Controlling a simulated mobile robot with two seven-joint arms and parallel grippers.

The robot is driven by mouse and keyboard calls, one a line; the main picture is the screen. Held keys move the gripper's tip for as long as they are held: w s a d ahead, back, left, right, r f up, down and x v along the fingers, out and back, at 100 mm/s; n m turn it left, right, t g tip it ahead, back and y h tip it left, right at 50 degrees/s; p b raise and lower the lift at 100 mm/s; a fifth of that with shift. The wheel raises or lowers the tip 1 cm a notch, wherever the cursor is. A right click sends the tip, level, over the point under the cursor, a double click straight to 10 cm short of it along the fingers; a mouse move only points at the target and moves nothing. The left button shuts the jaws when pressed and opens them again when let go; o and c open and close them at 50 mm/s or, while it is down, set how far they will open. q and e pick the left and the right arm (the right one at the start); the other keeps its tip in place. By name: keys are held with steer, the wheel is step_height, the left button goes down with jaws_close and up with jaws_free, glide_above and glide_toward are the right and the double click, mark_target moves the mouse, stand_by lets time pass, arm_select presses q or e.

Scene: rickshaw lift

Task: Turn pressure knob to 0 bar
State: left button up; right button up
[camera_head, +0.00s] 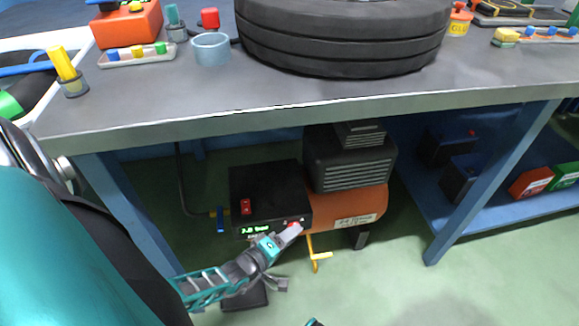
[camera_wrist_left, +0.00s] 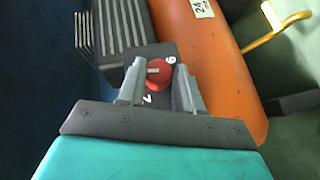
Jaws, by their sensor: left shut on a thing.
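The red pressure knob (camera_wrist_left: 158,73) sits on the black control box (camera_head: 270,187) of the compressor under the bench. My left gripper (camera_head: 290,232) reaches the front of the box. In the left wrist view the fingers of my left gripper (camera_wrist_left: 159,84) stand on either side of the knob, shut on it. A white pointer mark shows on the knob, with white figures on the box around it. A green display (camera_head: 255,230) on the box front seems to read about 3 bar, but it is small and blurred. My right gripper is out of view.
The compressor's orange tank (camera_head: 350,208) lies right of the box, with a yellow handle (camera_head: 318,256) in front. A red switch (camera_head: 246,207) and blue valve lever (camera_head: 220,218) are at left. The workbench edge (camera_head: 300,112) overhangs above, carrying a tyre (camera_head: 340,35).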

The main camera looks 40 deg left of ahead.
arm_select(q)
steer(key=c, duration=0.4)
steer(key=shift+d+f+n+t, duration=0.1)
steer(key=shift+f+n+t, duration=0.2)
steer(key=shift+n+t, duration=0.55)
steer(key=shift+c, duration=0.2)
steer(key=shift+t, duration=0.25)
steer(key=o, duration=1)
steer(key=shift+o, duration=0.2)
